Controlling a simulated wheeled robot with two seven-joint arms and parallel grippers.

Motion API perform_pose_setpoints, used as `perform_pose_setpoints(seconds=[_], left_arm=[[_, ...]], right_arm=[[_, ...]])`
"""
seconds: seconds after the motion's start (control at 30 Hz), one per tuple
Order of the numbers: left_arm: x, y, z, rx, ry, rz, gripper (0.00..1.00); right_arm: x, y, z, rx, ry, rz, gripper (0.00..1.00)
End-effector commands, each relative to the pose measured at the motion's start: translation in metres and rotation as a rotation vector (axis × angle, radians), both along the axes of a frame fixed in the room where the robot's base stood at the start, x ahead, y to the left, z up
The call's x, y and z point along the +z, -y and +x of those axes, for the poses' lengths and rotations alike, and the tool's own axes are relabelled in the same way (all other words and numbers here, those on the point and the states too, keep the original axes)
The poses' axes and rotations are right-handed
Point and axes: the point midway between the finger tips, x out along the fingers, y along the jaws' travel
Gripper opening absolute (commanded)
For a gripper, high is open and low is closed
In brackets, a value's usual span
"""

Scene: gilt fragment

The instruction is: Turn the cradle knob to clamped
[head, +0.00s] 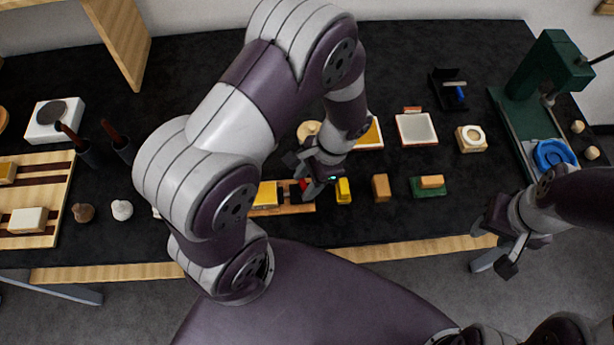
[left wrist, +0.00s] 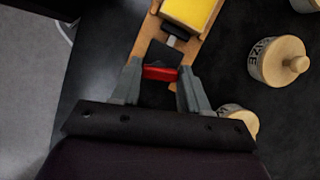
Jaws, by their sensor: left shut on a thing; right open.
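The wooden cradle (head: 293,209) lies near the front of the black table, with a yellow block (head: 265,194) in it. In the left wrist view the cradle (left wrist: 147,36) runs up from the fingers, with the yellow block (left wrist: 190,10) at the top and a dark clamp part (left wrist: 165,52) below it. The red knob (left wrist: 160,73) sits between the fingertips of my left gripper (left wrist: 158,78), which is shut on it. In the head view my left gripper (head: 310,187) covers part of the knob. My right gripper (head: 504,252) is open and empty beyond the table's front edge.
Right of the cradle stand a small yellow piece (head: 344,190), a brown block (head: 381,187) and a green block (head: 424,189). A lidded wooden jar (left wrist: 281,62) stands beside the cradle. A green press (head: 540,85) stands at the right.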

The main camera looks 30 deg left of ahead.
Motion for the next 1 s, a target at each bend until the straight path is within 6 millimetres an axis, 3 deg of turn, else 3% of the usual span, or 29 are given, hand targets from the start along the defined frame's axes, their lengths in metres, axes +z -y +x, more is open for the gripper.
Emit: perform_pose_setpoints(seconds=[0.3,1.0], left_arm=[[0.004,-0.002,0.001,0.302,-0.001,0.001,0.14],[0.003,-0.006,0.003,0.958,0.002,0.0,0.14]], right_arm=[[0.022,0.0,0.0,0.0,0.0,0.0,0.43],[0.052,0.0,0.0,0.0,0.0,0.0,0.43]])
